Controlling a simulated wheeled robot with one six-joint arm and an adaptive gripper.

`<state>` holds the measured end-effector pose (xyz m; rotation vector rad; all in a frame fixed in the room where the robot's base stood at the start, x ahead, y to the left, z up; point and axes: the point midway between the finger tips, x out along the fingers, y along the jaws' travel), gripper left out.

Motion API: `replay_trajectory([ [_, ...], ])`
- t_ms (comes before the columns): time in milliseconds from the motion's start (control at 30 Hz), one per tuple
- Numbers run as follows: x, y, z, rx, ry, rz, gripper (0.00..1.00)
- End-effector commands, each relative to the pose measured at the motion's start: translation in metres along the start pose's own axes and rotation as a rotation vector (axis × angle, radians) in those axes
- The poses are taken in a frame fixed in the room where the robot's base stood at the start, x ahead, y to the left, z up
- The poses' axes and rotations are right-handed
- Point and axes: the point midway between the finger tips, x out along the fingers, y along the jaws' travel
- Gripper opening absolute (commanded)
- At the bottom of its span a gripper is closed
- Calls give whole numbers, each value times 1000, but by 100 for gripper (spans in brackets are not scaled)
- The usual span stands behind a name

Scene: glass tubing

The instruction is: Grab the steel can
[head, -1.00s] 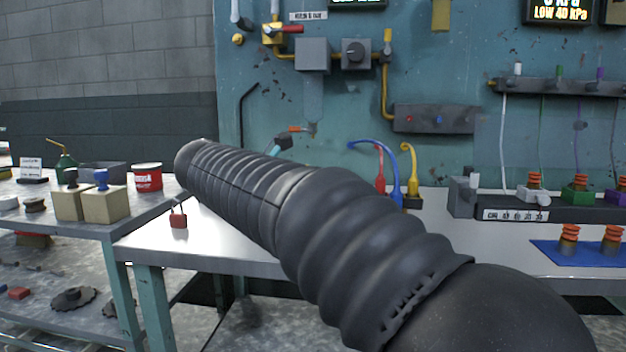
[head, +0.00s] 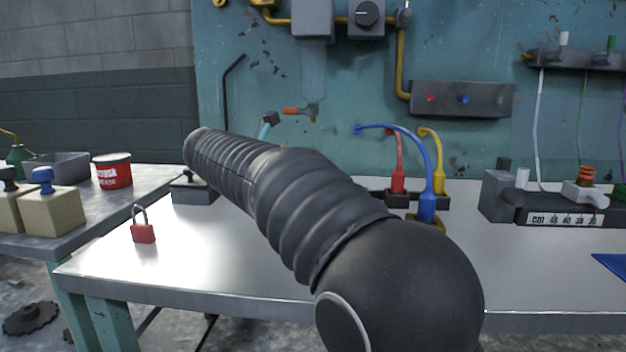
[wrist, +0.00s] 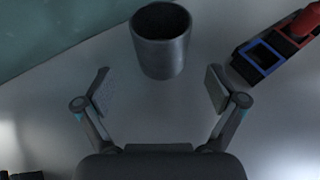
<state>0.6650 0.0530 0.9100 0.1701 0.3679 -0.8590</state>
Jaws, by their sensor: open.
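The steel can (wrist: 161,58) is a dark grey, open-topped cylinder standing upright on the bench in the wrist view. My gripper (wrist: 160,88) is open and empty, with one finger on each side and the can just beyond the fingertips, centred between them. The can does not touch either finger. In the head view my arm covers the middle of the bench, and neither the can nor my gripper shows there.
A blue-framed socket (wrist: 262,57) with a red piece stands right of the can. The bench (head: 120,275) carries a red padlock (head: 143,233) and red, blue and yellow hoses (head: 427,205). The teal wall (head: 290,70) rises behind.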

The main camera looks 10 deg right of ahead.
Motion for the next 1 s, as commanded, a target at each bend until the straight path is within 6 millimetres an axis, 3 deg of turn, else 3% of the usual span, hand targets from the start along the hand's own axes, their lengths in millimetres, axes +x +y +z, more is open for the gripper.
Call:
replay_trajectory([
  [367, 23, 0, 1, 0, 0, 2, 95],
  [667, 62, -1, 5, -1, 0, 3, 95],
  [900, 65, -1, 5, -1, 0, 5, 95],
  [933, 65, -1, 5, -1, 0, 5, 92],
  [1000, 65, -1, 5, -1, 0, 5, 75],
])
